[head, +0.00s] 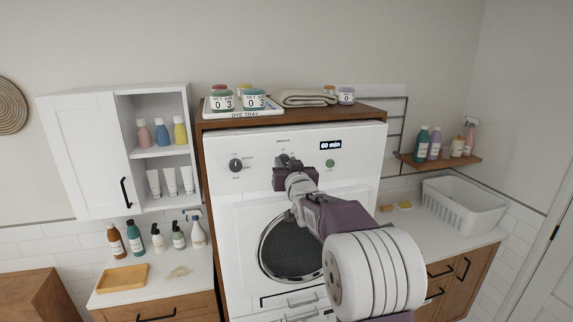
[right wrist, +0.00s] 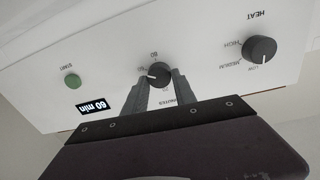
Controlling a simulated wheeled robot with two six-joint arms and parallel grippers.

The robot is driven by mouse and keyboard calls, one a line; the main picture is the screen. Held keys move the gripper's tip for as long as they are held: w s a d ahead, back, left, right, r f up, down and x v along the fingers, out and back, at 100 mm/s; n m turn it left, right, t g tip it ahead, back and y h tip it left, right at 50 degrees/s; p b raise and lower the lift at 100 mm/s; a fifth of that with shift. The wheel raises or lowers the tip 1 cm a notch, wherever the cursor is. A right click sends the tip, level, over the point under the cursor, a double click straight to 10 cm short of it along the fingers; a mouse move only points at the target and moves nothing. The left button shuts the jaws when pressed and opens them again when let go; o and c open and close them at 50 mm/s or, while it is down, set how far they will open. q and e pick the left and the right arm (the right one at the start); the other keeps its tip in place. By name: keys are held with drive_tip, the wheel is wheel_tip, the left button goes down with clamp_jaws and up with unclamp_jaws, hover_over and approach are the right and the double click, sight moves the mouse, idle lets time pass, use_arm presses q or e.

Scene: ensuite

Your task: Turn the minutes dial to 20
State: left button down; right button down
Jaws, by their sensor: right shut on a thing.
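The minutes dial (right wrist: 158,72) is a dark round knob with a white mark on the white dryer's front panel. My right gripper (right wrist: 157,88) is shut on it, one finger on each side. The number labels around it are partly hidden by the fingers. In the head view my right gripper (head: 286,162) covers most of the dial. The display (right wrist: 91,106) reads "60 min" and also shows in the head view (head: 331,145). The right wrist view is upside down. My left gripper is not in view.
The heat dial (right wrist: 260,49) and green start button (right wrist: 72,81) flank the minutes dial. The dryer (head: 225,215) stands in a wooden surround, with a dye tray (head: 245,114) and folded towel (head: 306,98) on top. A white basket (head: 463,203) is at right.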

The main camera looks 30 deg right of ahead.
drive_tip(key=shift+f+b, duration=0.15)
drive_tip(key=shift+b, duration=0.25)
drive_tip(key=n+b, duration=0.5)
drive_tip(key=b, duration=0.1)
drive_tip(key=shift+f+n, duration=0.2)
drive_tip(key=shift+n, duration=0.2)
drive_tip(key=n+b, duration=0.2)
drive_tip(key=n, duration=0.1)
drive_tip(key=shift+r, duration=0.1)
drive_tip(key=n+b, duration=0.1)
drive_tip(key=n, duration=0.2)
drive_tip(key=shift+n+t, duration=0.3)
drive_tip(key=shift+t, duration=0.1)
drive_tip(key=n+b, duration=0.1)
drive_tip(key=n, duration=0.2)
drive_tip(key=shift+n+y, duration=0.3)
drive_tip(key=shift+n, duration=0.1)
drive_tip(key=n, duration=0.4)
drive_tip(key=shift+n, duration=0.4)
drive_tip(key=shift+r+n+y+b, duration=0.1)
drive_tip(key=shift+n+y+b, duration=0.3)
drive_tip(key=shift+n, duration=1.5)
